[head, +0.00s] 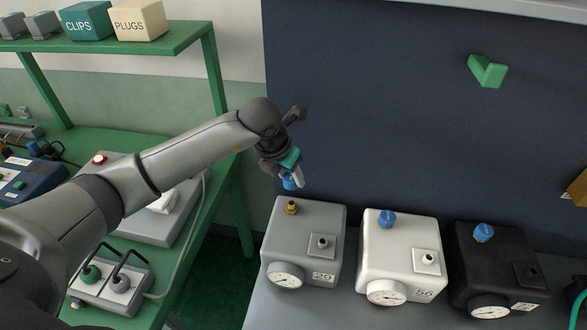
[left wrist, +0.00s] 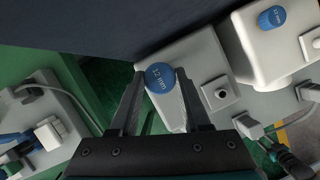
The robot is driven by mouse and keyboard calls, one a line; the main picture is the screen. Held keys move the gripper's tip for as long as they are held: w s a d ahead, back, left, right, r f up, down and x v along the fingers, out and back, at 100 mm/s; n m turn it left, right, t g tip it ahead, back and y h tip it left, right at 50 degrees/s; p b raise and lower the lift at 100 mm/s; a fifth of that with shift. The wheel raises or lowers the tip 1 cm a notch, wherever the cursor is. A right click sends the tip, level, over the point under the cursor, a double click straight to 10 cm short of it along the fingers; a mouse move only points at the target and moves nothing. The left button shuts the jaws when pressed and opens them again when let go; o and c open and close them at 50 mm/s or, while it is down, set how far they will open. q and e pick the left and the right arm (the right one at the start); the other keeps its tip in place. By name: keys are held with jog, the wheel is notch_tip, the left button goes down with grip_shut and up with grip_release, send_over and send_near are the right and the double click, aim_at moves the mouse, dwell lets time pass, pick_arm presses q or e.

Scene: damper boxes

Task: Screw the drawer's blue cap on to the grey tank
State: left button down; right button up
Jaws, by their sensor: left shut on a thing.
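My left gripper (head: 295,180) is shut on a blue cap (head: 289,184) and holds it above the back left of the grey tank (head: 325,215). In the left wrist view the grey tank (left wrist: 205,60) lies behind the cap, and the neck is hidden. My right gripper is out of view.
A white tank (head: 400,245) with a blue cap (head: 388,218) and a black tank (head: 510,255) with a blue cap (head: 484,232) stand right of the grey tank. A green shelf (head: 180,42) and a bench with devices are at left. A dark panel (head: 400,120) rises behind the tanks.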

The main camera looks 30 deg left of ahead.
aim_at(292, 202)
pick_arm(q)
jog(key=shift+s+f+b, duration=0.15)
jog(key=shift+f+b, duration=0.25)
jog(key=shift+f, duration=0.25)
notch_tip(292, 202, down, 4)
jog(key=b, duration=0.2)
jog(key=shift+b, duration=0.3)
jog(key=shift+f, duration=0.2)
jog(key=shift+r+b, duration=0.1)
jog(key=shift+b, duration=0.2)
jog(key=shift+f+b, duration=1.35)
jog(key=shift+b, duration=0.1)
dwell(1.7)
dwell(0.3)
